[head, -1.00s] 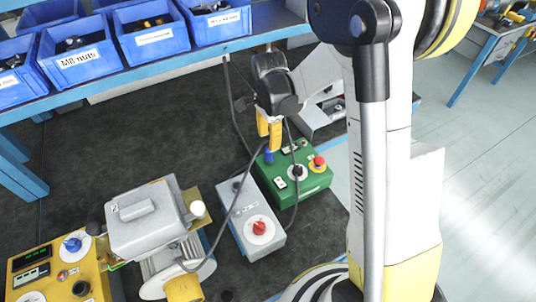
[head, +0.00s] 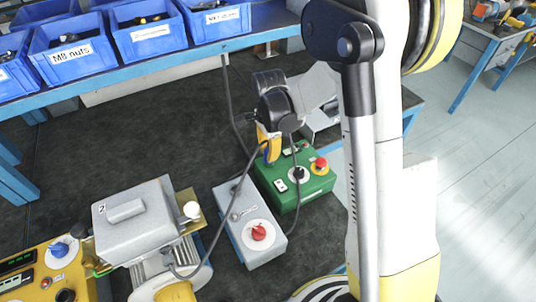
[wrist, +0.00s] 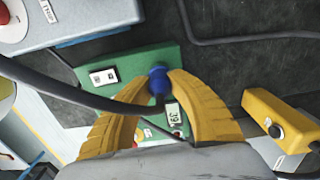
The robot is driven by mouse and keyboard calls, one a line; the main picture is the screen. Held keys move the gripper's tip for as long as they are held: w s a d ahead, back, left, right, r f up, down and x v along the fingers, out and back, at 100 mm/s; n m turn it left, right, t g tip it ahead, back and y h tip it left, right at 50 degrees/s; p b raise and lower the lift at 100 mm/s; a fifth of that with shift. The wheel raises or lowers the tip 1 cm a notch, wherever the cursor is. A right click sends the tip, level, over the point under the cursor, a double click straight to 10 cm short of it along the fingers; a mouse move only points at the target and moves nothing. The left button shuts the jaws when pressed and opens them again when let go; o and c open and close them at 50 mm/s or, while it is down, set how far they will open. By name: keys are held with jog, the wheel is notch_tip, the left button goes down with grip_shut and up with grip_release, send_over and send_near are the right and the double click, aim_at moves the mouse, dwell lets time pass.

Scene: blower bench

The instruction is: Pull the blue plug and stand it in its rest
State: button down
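The blue plug (wrist: 158,82) is between the two yellow fingertips of my gripper (wrist: 157,76) in the wrist view, touched on both sides. In the head view my gripper (head: 268,146) points down at the back left of the green box (head: 300,186), with a little of the blue plug (head: 266,154) showing. A dark cable (wrist: 70,95) runs from the plug; in the head view it loops down towards the grey machine. The green box also shows behind the fingers in the wrist view (wrist: 130,62). Whether the plug is seated or clear is hidden. I cannot make out the rest.
A grey box with a red knob (head: 258,232) stands left of the green box. A grey machine (head: 135,222) and a yellow control panel (head: 45,285) are further left. Blue bins (head: 66,50) line the back shelf. A yellow block (wrist: 278,122) is right in the wrist view.

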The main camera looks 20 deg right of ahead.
jog(key=shift+r+p, duration=0.4)
jog(key=shift+r, duration=0.25)
dwell(0.5)
jog(key=shift+r+p, duration=1)
jog(key=shift+r, duration=0.7)
